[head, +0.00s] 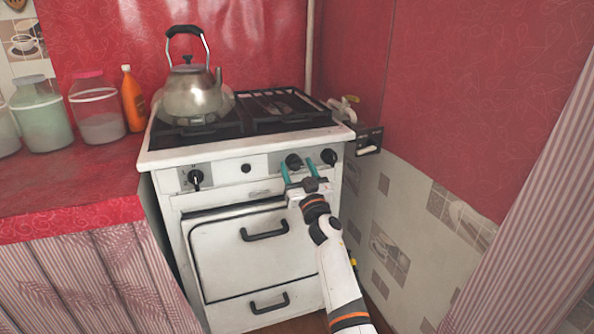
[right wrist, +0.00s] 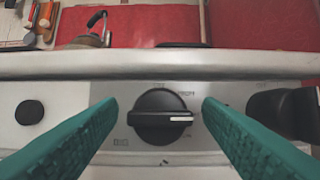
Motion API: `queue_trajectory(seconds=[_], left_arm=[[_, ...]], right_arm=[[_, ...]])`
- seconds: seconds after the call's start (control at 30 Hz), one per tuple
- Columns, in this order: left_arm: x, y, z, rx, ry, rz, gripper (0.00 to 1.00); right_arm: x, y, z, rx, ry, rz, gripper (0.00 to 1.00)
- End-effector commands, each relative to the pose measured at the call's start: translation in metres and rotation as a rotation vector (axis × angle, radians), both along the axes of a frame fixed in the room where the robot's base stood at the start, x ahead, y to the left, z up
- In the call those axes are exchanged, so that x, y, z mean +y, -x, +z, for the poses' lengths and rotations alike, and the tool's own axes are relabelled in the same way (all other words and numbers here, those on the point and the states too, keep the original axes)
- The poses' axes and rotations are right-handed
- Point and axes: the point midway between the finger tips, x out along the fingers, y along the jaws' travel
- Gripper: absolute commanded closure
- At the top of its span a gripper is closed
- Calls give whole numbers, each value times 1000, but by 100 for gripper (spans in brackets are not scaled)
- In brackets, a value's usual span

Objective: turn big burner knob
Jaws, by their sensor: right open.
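The white stove (head: 222,165) has several black knobs on its front panel. One round black knob (head: 293,161) is right in front of my right gripper (head: 298,172). In the right wrist view this knob (right wrist: 160,117) sits between the two teal fingers, with a gap on each side; its white pointer line points right. My right gripper is open and not touching the knob as far as I can see. Another black knob (head: 329,157) is just right of the fingers, and one (head: 195,178) is at the panel's left end. My left gripper is not in view.
A metal kettle (head: 192,90) stands on the left of the hob. Jars (head: 97,108) and an orange bottle (head: 133,98) stand on the red counter (head: 75,190) at left. A small round black button (head: 246,168) is on the panel. The tiled wall (head: 410,220) is close at right.

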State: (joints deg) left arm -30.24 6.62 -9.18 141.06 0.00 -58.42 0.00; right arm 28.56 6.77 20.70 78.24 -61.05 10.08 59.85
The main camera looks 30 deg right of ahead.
Motion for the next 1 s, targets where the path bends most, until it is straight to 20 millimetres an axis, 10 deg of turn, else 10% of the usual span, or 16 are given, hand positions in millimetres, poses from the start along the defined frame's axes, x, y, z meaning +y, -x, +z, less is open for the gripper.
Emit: queue_trajectory(seconds=[0.37,0.67,1.0], left_arm=[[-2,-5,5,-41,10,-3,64],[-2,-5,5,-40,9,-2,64],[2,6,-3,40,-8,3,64]], right_arm=[[-2,-7,3,0,1,0,40],[-2,-7,3,1,0,0,84],[-2,-7,4,15,53,0,84]])
